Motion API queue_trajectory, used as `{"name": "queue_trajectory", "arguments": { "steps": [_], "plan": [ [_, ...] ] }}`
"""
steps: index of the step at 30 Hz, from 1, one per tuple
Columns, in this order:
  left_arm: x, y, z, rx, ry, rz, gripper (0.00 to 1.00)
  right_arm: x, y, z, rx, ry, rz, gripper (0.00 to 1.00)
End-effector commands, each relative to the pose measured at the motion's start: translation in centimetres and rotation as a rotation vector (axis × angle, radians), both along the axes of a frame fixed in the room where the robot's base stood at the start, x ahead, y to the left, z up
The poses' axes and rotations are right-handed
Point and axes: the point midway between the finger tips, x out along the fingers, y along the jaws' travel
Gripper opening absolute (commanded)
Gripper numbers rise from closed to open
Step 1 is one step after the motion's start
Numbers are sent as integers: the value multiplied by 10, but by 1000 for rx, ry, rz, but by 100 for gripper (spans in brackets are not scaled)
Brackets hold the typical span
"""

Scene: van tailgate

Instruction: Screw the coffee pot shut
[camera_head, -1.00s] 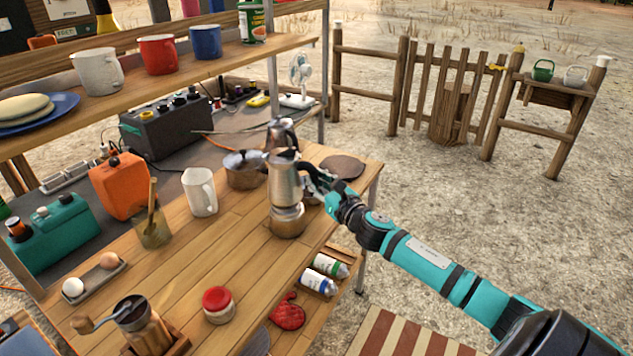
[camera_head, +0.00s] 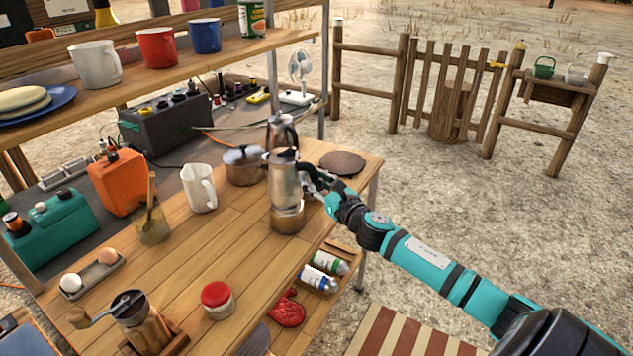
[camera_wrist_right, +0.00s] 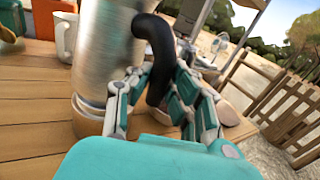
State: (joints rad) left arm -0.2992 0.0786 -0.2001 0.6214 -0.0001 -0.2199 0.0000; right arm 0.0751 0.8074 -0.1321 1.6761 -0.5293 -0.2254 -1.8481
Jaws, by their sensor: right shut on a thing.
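The coffee pot (camera_head: 284,188) is a steel stovetop pot, standing upright near the table's right edge. Its upper part sits on a squat round base (camera_head: 287,219). My right gripper (camera_head: 308,182) reaches in from the right and is shut on the pot's black handle. In the right wrist view the black curved handle (camera_wrist_right: 154,50) lies between the fingers of the gripper (camera_wrist_right: 160,95), beside the steel body (camera_wrist_right: 103,55). Whether the thread between top and base is tight cannot be told. My left gripper is not in view.
A second metal pot (camera_head: 281,130) and a lidded saucepan (camera_head: 243,168) stand just behind. A white mug (camera_head: 199,188) and a jar with a red lid (camera_head: 217,300) stand to the left. A shelf (camera_head: 190,58) with mugs overhangs the back. Bare wood lies left of the pot.

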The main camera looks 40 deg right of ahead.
Motion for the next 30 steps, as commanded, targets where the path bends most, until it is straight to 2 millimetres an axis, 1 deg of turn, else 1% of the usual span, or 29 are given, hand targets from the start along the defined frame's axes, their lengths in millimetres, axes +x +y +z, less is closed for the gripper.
{"name": "queue_trajectory", "arguments": {
  "steps": [5, 20, 30],
  "plan": [
    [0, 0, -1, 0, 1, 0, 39, 0, 0, 0, 0, -3, 0, 0],
    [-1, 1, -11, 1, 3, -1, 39, 0, 0, -12, 1, -3, 0, 0],
    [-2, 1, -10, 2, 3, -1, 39, 0, 0, -12, 0, -3, 0, 0]
  ]
}}
